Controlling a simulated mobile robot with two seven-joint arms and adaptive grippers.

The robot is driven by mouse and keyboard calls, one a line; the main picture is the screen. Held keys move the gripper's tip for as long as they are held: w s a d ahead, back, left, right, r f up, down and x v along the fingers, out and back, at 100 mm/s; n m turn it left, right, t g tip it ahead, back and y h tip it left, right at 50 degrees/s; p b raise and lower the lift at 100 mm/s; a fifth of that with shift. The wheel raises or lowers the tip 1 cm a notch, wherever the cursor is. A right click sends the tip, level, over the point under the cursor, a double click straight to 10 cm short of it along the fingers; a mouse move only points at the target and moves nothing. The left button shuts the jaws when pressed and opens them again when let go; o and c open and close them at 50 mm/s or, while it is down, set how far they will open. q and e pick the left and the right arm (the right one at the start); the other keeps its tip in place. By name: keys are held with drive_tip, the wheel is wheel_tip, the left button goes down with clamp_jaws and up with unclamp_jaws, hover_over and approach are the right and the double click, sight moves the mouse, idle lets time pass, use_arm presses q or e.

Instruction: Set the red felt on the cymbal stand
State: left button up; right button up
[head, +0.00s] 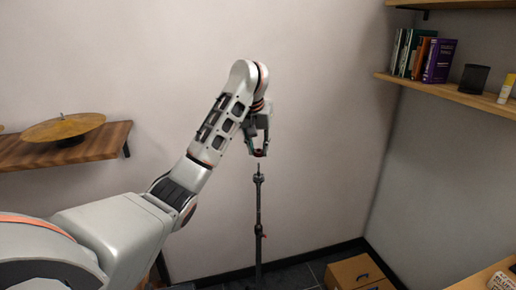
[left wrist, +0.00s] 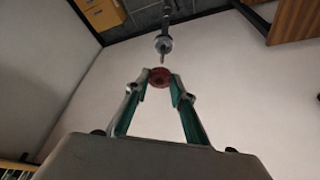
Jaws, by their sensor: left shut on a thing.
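My left gripper (head: 259,153) is shut on the red felt (left wrist: 160,77), a small red disc held between its fingertips (left wrist: 159,86). In the head view the felt (head: 259,152) is a small dark red spot at the fingertips. The cymbal stand (head: 258,215) is a thin dark upright pole below the gripper. Its thin top rod lies just under the felt, with a small gap in the head view. In the left wrist view the stand's top (left wrist: 163,44) shows just beyond the felt. My right gripper is not in view.
A wooden shelf (head: 100,146) at the left holds a brass cymbal (head: 62,127). A wall shelf (head: 440,92) at the upper right holds books (head: 438,60) and a black cup (head: 473,78).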

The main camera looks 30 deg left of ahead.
sight(258, 156)
use_arm(q)
drive_tip(key=shift+f+b, duration=0.3)
drive_tip(key=shift+f, duration=0.2)
drive_tip(key=shift+f+b, duration=0.6)
drive_tip(key=shift+f, duration=0.45)
drive_tip(key=shift+f, duration=0.2)
drive_tip(key=shift+f, duration=0.15)
drive_tip(key=shift+f+b, duration=0.35)
drive_tip(key=shift+b, duration=0.1)
drive_tip(key=shift+f, duration=0.35)
drive_tip(key=shift+f, duration=0.1)
drive_tip(key=shift+f+b, duration=0.25)
drive_tip(key=shift+b, duration=0.15)
